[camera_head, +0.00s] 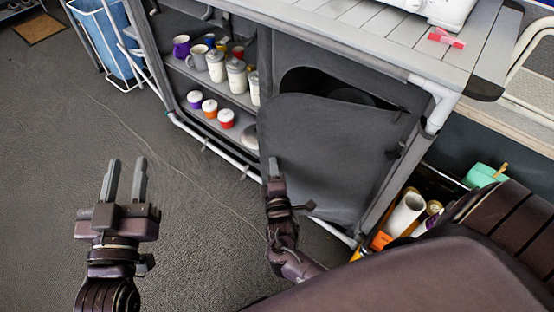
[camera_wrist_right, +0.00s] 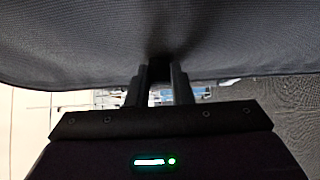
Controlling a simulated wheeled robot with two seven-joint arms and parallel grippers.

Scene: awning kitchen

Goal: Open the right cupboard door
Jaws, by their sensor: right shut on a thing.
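The right cupboard door (camera_head: 325,155) is a dark grey fabric panel. It stands partly open, with a dark gap along its top and its left edge swung out from the frame. My right gripper (camera_head: 274,168) is at the door's left edge, shut on it. In the right wrist view the door's fabric (camera_wrist_right: 70,45) fills the top and the right gripper's fingers (camera_wrist_right: 159,85) reach up to it. My left gripper (camera_head: 126,180) is open and empty above the floor, left of the door.
The open left shelves (camera_head: 230,90) hold several mugs and lidded jars. The grey slatted top (camera_head: 370,40) bears a white appliance and a red item. A crate with rolls (camera_head: 405,213) stands right of the cupboard. The carpet (camera_head: 60,130) at left is clear.

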